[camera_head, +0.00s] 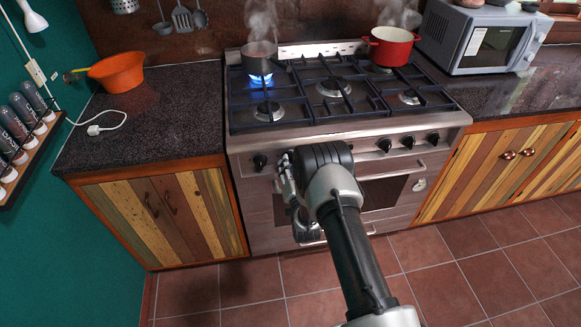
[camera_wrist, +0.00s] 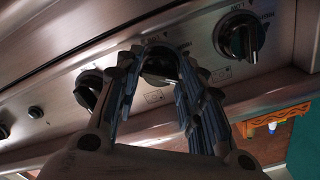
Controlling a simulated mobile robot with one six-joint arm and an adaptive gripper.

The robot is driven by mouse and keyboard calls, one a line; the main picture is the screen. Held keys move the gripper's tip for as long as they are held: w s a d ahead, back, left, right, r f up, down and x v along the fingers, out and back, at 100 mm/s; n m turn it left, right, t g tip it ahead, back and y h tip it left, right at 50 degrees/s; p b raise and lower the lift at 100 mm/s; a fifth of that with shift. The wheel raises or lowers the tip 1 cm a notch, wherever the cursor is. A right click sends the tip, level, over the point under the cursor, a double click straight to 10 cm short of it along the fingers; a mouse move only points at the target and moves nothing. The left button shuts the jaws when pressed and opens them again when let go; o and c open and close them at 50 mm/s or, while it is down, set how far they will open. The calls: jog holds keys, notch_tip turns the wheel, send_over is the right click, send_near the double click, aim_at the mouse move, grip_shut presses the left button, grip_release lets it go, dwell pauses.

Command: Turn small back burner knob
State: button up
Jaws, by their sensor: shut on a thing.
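The stove's front panel carries a row of black knobs. In the wrist view, one dark knob (camera_wrist: 160,68) sits between the fingertips of my gripper (camera_wrist: 159,57), which is shut on it. Neighbouring knobs show on the left (camera_wrist: 90,90) and on the right (camera_wrist: 240,40), clear of the fingers. In the head view, my gripper (camera_head: 284,166) is at the panel just right of the leftmost knob (camera_head: 260,162); the held knob is hidden there by my arm. Several more knobs (camera_head: 408,142) show to the right. The held knob's marking is too small to read.
A grey pot (camera_head: 259,55) steams over a blue flame (camera_head: 260,80) at the back left. A red pot (camera_head: 390,46) steams at the back right. The oven handle (camera_head: 385,173) runs below the panel. The tiled floor (camera_head: 470,260) in front is clear.

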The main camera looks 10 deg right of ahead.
jog(key=shift+f, duration=0.1)
jog(key=o, duration=0.8)
jog(key=s, duration=1.2)
jog(key=shift+c, duration=0.6)
